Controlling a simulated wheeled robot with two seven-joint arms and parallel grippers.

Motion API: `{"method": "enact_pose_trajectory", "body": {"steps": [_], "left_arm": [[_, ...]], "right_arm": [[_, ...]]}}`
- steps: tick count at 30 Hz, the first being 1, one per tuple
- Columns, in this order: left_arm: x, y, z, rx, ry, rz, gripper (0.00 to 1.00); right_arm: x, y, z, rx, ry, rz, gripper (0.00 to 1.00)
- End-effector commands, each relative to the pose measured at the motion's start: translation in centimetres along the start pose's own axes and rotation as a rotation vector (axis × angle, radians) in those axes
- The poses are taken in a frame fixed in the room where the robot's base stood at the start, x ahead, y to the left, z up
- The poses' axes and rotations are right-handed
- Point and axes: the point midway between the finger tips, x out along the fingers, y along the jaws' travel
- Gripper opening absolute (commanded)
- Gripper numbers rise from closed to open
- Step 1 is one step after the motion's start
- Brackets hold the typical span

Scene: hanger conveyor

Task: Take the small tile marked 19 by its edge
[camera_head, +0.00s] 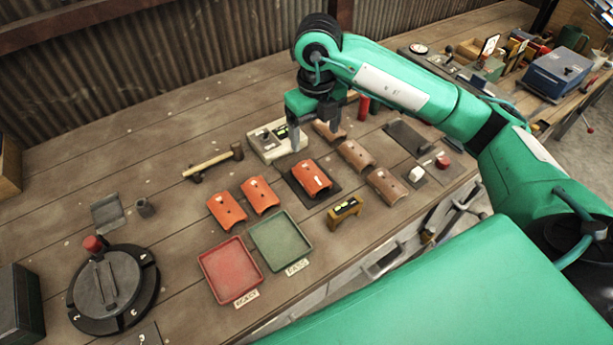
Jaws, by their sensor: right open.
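No number 19 is readable on any tile. Several curved roof tiles lie on the bench. Orange ones are a left tile (227,209), a middle tile (260,195) and a tile on a dark plate (311,178). Brownish ones are a far tile (328,131), a middle tile (355,154) and a near tile (387,186). Small marks on some are too small to read. My right gripper (314,128) points down, open, beside the pale tray (262,152) and near the far brown tile; contact cannot be told. My left gripper is out of view.
A red tray (206,262) and a green tray (255,238) stand at the front. A hammer (212,162) lies left of the pale tray. A yellow block (344,209) sits near the front edge. A dark round device (130,287) stands at left. The back-left bench is mostly clear.

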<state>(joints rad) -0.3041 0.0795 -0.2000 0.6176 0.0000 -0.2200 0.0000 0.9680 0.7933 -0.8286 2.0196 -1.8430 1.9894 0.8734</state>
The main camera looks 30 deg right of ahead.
Motion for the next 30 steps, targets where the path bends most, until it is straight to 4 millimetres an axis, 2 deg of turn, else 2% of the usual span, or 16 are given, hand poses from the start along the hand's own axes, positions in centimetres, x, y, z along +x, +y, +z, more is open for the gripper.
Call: {"method": "enact_pose_trajectory", "body": {"steps": [1, 5, 8, 16, 23, 30], "left_arm": [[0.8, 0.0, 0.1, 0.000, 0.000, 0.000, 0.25], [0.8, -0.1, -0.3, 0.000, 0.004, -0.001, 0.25], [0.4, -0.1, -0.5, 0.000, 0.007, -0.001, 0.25], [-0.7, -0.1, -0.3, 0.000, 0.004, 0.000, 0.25], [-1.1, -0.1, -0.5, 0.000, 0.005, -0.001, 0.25], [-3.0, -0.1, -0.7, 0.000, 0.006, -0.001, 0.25]], "right_arm": [[0.8, 0.0, 0.0, 0.000, 0.000, -0.001, 0.78], [1.4, 0.0, 0.0, 0.001, 0.001, -0.001, 0.78], [2.8, 0.0, -0.1, 0.002, 0.005, 0.000, 0.78], [7.8, 0.0, -0.1, 0.001, 0.004, 0.001, 0.78], [9.6, 0.0, 0.0, 0.000, 0.001, 0.001, 0.78], [12.6, 0.0, -0.1, 0.001, 0.004, 0.000, 0.78]]}}
